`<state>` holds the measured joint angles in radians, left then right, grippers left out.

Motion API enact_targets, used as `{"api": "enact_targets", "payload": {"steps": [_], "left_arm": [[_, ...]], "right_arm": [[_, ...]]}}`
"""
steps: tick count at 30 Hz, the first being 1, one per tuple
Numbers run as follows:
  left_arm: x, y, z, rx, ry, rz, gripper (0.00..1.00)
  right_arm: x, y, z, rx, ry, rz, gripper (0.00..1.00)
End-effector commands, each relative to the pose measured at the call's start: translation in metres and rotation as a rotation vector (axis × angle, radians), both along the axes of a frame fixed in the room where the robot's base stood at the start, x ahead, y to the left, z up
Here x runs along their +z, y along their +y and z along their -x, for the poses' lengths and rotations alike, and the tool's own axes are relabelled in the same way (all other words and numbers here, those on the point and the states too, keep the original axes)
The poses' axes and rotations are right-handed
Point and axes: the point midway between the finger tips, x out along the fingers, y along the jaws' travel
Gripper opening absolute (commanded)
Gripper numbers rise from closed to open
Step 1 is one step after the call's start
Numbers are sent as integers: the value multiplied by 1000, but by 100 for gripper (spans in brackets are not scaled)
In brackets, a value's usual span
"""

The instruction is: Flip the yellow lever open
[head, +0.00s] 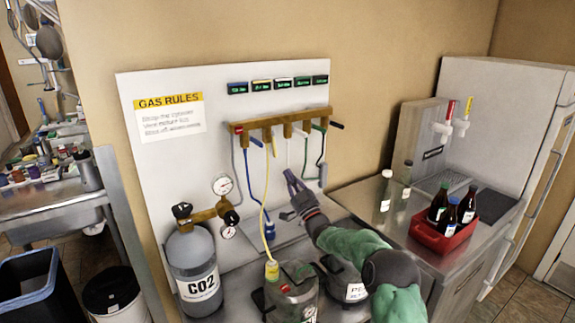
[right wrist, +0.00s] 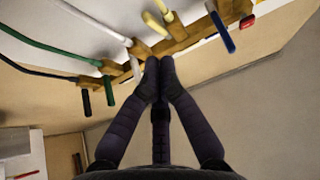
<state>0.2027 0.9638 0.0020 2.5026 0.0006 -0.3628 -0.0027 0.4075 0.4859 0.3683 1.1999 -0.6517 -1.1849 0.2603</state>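In the right wrist view the yellow lever (right wrist: 155,23) is near the top, between the white lever (right wrist: 141,48) and the blue lever (right wrist: 222,33). My right gripper (head: 290,177) is below the manifold, right of the yellow lever and apart from it. In the right wrist view its fingertips (right wrist: 158,72) are together with nothing seen between them. My left gripper is not in view.
A CO2 cylinder (head: 194,262) with gauges stands at the left. Clear and brown bottles, some in a red crate (head: 445,232), stand on the steel counter at the right.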

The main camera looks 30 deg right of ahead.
Motion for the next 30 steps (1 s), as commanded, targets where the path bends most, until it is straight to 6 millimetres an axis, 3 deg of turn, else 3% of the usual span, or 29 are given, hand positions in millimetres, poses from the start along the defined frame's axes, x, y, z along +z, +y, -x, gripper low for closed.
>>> {"api": "enact_targets", "payload": {"steps": [4,10,30], "left_arm": [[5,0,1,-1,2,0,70],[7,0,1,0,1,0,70],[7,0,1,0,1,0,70]], "right_arm": [[-21,-2,11,-1,2,0,0],[-36,-2,19,-1,1,0,0],[-38,-2,20,-1,0,1,0]]}}
